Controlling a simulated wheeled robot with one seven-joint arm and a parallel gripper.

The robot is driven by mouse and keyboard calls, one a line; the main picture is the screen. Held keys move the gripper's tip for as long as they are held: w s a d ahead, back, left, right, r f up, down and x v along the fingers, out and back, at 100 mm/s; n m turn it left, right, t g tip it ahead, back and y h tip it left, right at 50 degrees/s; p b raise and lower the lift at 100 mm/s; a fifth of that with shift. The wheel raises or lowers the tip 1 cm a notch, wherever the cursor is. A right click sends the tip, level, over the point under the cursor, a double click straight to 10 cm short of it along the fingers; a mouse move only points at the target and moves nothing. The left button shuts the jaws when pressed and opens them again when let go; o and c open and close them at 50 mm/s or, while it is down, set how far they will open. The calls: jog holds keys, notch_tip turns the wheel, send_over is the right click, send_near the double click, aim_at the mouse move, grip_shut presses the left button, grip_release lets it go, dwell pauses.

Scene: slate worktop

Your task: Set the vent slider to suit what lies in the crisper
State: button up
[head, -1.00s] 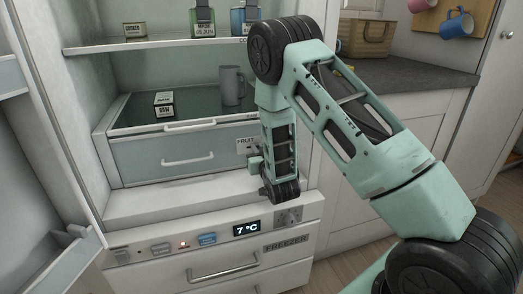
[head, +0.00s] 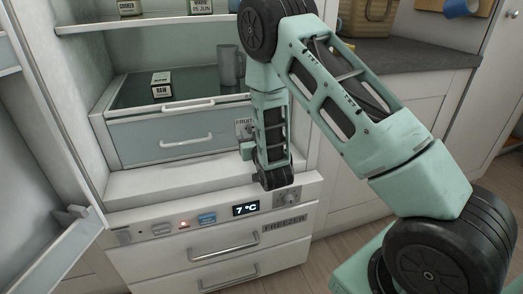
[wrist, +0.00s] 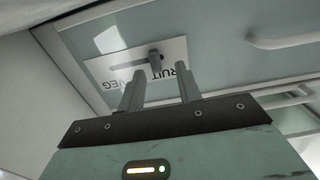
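The crisper drawer (head: 180,131) is shut under a dark glass shelf; its contents do not show. On its front right is a white vent plate (head: 243,128), partly behind my arm. In the wrist view the plate (wrist: 104,71) appears upside down, with VEG at left and FRUIT, partly hidden by a finger, at right. The slider knob (wrist: 155,61) stands at the right end of its slot, the FRUIT end. My gripper (wrist: 159,70) is open and empty, its fingertips on either side of the knob in the picture; I cannot tell if they touch it.
The freezer panel (head: 215,215) reads 7 °C below. The open fridge door (head: 40,150) is at left; the worktop (head: 410,60) is at right.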

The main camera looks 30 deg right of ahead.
jog(key=p+v, duration=0.5)
jog(key=v, duration=1)
jog(key=shift+s+p, duration=0.25)
jog(key=shift+p, duration=0.1)
jog(key=shift+a, duration=0.1)
